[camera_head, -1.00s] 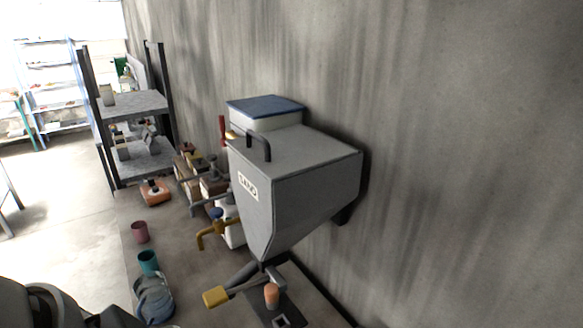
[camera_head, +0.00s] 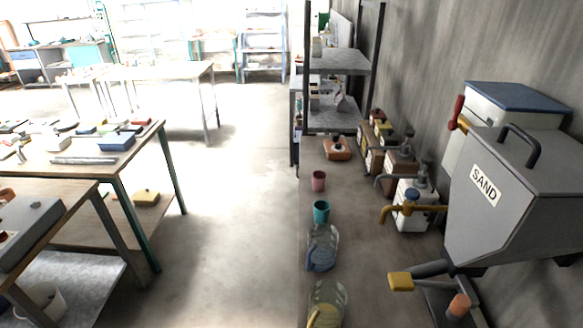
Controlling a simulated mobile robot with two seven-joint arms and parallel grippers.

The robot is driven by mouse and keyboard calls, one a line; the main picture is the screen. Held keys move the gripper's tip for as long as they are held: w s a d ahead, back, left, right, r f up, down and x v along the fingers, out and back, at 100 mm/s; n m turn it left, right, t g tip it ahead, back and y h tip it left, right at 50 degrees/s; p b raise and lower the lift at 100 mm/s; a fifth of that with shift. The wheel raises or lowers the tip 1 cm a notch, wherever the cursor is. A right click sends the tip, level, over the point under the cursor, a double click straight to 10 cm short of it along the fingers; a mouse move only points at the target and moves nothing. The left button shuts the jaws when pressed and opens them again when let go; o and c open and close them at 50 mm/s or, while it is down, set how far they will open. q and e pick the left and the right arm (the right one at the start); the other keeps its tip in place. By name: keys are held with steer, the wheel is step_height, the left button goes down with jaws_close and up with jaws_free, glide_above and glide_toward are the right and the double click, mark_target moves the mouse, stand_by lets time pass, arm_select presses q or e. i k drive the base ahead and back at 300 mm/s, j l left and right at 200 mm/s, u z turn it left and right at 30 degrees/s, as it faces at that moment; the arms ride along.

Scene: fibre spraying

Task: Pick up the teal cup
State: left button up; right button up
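The teal cup (camera_head: 321,211) stands upright on the long counter (camera_head: 345,232) along the right wall. Nothing touches the teal cup from above. Neither of my grippers shows in the head view now.
A second jug with yellow (camera_head: 326,305) stands nearest on the counter. Worktables (camera_head: 85,165) stand at left. The floor (camera_head: 230,225) between is clear.

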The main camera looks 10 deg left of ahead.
mark_target(322, 208)
steer(key=i+j+z, duration=0.3)
steer(key=i+j, duration=0.6)
steer(key=i, duration=0.25)
steer(key=i+j+z, duration=0.25)
steer(key=i+j, duration=0.8)
steer(key=j, duration=0.15)
